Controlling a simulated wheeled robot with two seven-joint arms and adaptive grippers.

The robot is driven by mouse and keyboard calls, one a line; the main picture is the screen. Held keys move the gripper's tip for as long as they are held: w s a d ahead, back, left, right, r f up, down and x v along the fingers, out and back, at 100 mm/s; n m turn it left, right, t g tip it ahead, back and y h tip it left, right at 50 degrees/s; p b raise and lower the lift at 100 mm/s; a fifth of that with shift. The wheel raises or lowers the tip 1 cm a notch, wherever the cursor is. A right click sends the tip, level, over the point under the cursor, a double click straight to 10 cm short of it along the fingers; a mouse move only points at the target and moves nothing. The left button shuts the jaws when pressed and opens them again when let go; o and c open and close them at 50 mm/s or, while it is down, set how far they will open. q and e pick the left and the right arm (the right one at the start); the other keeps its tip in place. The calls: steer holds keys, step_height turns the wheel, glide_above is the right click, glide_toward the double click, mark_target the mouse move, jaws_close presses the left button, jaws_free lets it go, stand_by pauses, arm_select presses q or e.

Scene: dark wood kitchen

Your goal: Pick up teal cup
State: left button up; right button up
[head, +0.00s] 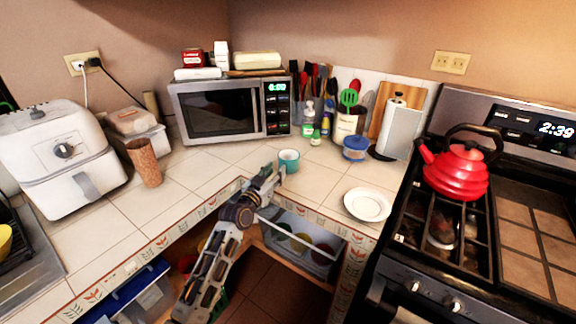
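The teal cup (289,157) stands upright on the tiled counter (215,165), near the inner corner edge and in front of the microwave. My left gripper (277,173) reaches up from the bottom of the head view, and its tip is right at the near lower-left side of the cup. The gripper overlaps the cup's lower part in the picture. Whether the fingers touch the cup, or are open or shut, I cannot tell. My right gripper is not in view.
A microwave (215,112) stands behind the cup. A blue-lidded container (356,148) and a white plate (367,204) are to the right. A brown tumbler (144,162) and an air fryer (62,160) are left. A red kettle (456,172) sits on the stove.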

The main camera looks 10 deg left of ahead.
mark_target(280, 166)
arm_select(q)
steer(key=shift+w+d+f, duration=0.1)
steer(key=shift+w+d, duration=0.15)
steer(key=shift+w, duration=0.7)
steer(key=shift+w+d, duration=0.25)
steer(key=shift+w, duration=0.7)
jaws_close()
